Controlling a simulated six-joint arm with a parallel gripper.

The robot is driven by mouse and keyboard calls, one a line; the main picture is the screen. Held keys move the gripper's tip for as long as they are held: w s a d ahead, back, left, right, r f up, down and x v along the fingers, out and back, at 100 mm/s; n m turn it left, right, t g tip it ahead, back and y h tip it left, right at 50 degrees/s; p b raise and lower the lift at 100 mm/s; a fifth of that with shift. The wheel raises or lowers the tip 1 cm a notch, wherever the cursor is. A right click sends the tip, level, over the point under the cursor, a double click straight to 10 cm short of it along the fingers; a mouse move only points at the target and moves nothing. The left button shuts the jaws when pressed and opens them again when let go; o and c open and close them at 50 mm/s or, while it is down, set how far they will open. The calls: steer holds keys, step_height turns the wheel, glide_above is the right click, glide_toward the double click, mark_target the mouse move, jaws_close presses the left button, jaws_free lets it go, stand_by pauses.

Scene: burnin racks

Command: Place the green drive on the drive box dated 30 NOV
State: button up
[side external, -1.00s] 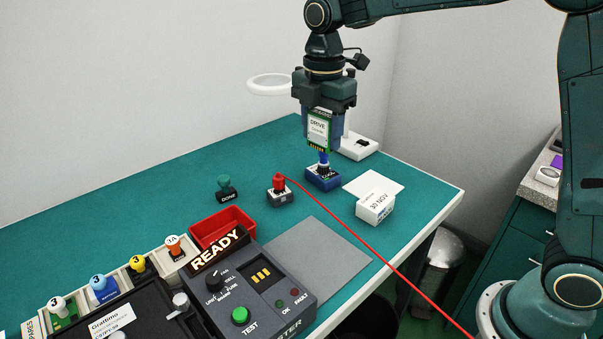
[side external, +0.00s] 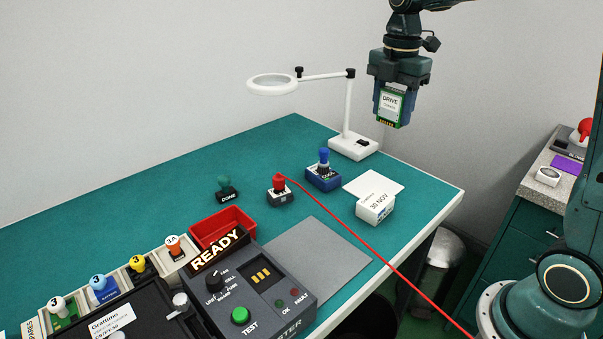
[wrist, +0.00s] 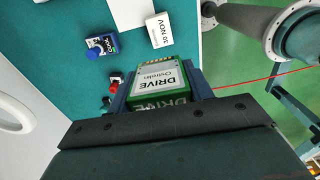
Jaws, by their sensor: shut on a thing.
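The green drive (side external: 390,103) has a white label reading DRIVE. My gripper (side external: 389,108) is shut on it and holds it high in the air, right of the magnifier stand and above the table's right end. In the wrist view the drive (wrist: 155,83) sits between the fingers. The drive box dated 30 NOV (side external: 374,210) is a white box near the table's right edge, below the drive and apart from it. The box also shows in the wrist view (wrist: 160,33), beyond the drive.
A white card (side external: 373,186) lies behind the box. A blue COOL stamp (side external: 323,175) and a red-knobbed block (side external: 280,190) stand to its left. A red cable (side external: 370,251) crosses the table. The magnifier lamp (side external: 347,120) rises behind. The grey mat (side external: 318,257) is bare.

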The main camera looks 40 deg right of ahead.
step_height(320, 180, down, 15)
steer(key=shift+f, duration=0.2)
stand_by(0.3)
steer(key=shift+f, duration=0.1)
steer(key=shift+f, duration=2.05)
steer(key=o, duration=1)
steer(key=shift+f, duration=0.1)
steer(key=shift+r, duration=0.2)
step_height(320, 180, up, 12)
